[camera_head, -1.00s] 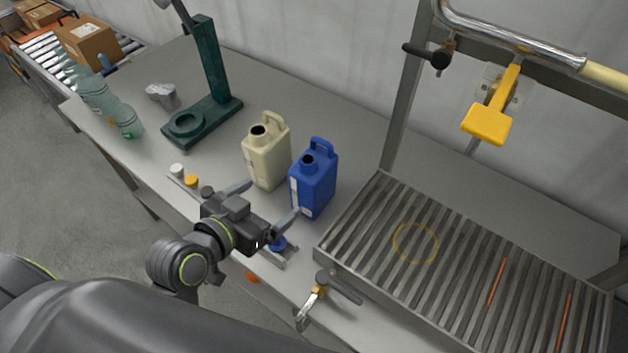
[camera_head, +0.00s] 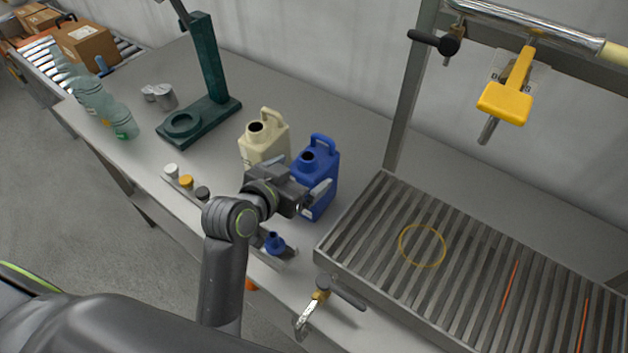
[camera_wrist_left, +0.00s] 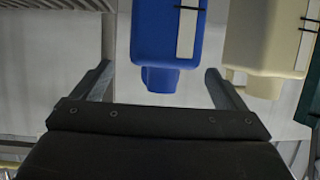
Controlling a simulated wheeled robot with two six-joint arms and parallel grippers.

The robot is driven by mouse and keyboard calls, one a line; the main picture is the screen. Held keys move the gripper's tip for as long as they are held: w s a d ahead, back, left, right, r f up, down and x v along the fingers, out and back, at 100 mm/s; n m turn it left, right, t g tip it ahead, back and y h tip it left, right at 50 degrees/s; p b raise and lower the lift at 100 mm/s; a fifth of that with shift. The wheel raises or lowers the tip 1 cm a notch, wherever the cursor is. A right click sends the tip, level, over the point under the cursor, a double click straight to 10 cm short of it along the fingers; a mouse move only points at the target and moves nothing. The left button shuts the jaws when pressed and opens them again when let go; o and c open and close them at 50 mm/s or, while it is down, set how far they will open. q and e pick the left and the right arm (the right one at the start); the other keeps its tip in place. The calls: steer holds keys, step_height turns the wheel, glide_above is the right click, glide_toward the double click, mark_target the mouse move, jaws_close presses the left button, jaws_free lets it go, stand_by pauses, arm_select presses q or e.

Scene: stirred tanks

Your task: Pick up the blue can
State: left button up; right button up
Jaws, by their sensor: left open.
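The blue can (camera_head: 322,166) stands upright on the bench, with an open neck and a handle on top. My left gripper (camera_head: 305,180) is open in front of it and covers part of its lower side. In the left wrist view the blue can (camera_wrist_left: 168,35) appears upside down, its neck in the picture between the spread fingers of the left gripper (camera_wrist_left: 158,70). The fingers are not closed on it; whether one touches it I cannot tell. My right gripper is not in view.
A cream can (camera_head: 264,141) stands close left of the blue can, partly behind my arm. A rail with small caps and a blue funnel-like piece (camera_head: 274,243) lies in front. A slatted metal tray (camera_head: 480,270) is on the right; a green stand (camera_head: 208,70) is behind left.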

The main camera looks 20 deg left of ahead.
mark_target(318, 162)
arm_select(q)
steer(key=shift+w+d+f+p, duration=0.1)
steer(key=shift+w+p, duration=0.25)
steer(key=shift+w, duration=0.25)
steer(key=shift+p+x, duration=0.45)
steer(key=shift+x, duration=1.6)
steer(key=shift+f, duration=0.1)
steer(key=shift+c, duration=0.3)
steer(key=c, duration=1.4)
